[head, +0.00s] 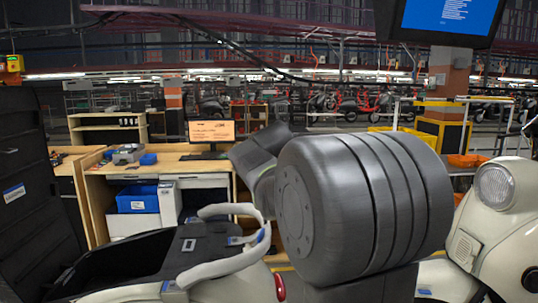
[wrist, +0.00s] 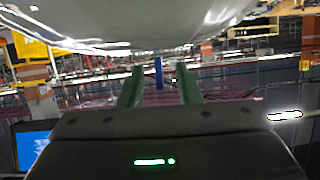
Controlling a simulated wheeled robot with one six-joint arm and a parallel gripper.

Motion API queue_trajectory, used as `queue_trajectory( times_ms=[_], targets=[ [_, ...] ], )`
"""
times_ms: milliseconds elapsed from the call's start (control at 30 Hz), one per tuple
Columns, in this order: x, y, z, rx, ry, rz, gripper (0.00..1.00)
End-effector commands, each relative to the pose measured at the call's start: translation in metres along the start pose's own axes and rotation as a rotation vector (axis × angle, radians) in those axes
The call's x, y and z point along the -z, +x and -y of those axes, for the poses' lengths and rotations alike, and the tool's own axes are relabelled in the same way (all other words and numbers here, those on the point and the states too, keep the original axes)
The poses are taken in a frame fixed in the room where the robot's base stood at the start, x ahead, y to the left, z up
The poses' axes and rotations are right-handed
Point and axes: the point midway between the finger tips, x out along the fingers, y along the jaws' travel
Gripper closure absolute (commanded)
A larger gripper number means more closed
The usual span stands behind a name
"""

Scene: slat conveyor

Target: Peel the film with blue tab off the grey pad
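In the wrist view, my gripper (wrist: 159,88) has two green fingers standing well apart. A narrow blue tab (wrist: 158,72) shows in the gap between them, and neither finger appears to touch it. The tab is at the edge of a broad, pale grey surface (wrist: 150,20) across the top; I cannot tell film from pad there. In the head view, my gripper is hidden behind my large dark arm. Small blue marks show on the pale scooter (head: 205,268), but I cannot tell whether one is this tab.
In the head view, the scooter's grab rail (head: 230,262) curves close to the left of my arm. A second cream scooter (head: 497,215) stands at the right. A wooden desk (head: 160,165) with a blue bin (head: 138,198) is behind. A monitor (head: 447,18) hangs at upper right.

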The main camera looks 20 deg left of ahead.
Motion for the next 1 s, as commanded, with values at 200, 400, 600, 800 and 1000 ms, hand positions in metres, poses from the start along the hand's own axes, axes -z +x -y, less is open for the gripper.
queue_trajectory(
  times_ms=[200,400,600,800,1000],
  targets=[
    [0.0,0.005,0.0,0.0,0.0,0.001,0.69],
    [-0.001,0.005,0.0,0.0,0.0,0.001,0.77],
    [-0.001,0.005,0.0,0.0,0.0,0.001,1.0],
    [0.005,0.0,0.0,0.0,0.0,-0.001,1.0],
    [0.019,-0.016,0.001,0.001,0.001,-0.001,1.0]
  ],
)
